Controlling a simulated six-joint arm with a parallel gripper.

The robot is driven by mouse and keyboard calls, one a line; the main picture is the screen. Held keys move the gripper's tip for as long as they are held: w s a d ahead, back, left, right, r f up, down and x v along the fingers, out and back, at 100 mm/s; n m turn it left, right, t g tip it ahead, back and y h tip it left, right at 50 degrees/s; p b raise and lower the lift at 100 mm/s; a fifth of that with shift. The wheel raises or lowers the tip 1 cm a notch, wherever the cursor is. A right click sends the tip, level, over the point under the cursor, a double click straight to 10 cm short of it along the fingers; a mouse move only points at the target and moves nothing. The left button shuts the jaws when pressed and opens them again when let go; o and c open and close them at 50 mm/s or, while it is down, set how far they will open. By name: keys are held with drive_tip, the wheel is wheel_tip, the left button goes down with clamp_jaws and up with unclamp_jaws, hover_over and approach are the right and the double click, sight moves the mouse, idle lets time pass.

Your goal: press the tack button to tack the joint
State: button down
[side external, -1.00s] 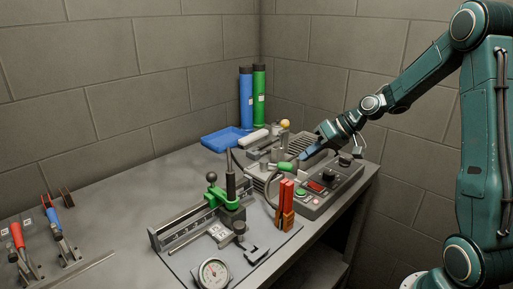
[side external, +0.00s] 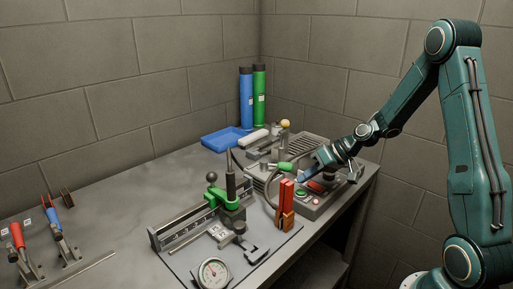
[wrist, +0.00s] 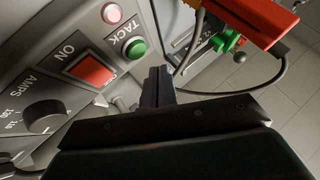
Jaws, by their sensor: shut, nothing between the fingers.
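The green tack button (wrist: 134,47) sits on the grey control panel beside the word TACK in the wrist view. It also shows in the side view as a small green button (side external: 300,193). My gripper (wrist: 157,74) is shut and empty, its fingertips close to the button and just below it in the wrist picture. In the side view my gripper (side external: 298,181) is over the front of the panel near the green button. I see a gap in the picture, but cannot tell the height above the panel.
A pink-white lamp (wrist: 111,13), a red ON switch (wrist: 93,68) and an AMPS knob (wrist: 45,117) share the panel. Red-orange upright jaws (side external: 286,204) stand close beside my gripper, with a dark cable nearby. A green clamp fixture (side external: 231,203) is further left.

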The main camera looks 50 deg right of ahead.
sight(297, 191)
drive_tip(key=shift+f, duration=0.7)
drive_tip(key=shift+f, duration=0.9)
idle(2.8)
drive_tip(key=shift+r, duration=0.9)
drive_tip(key=shift+r, duration=0.1)
drive_tip(key=shift+r, duration=2.45)
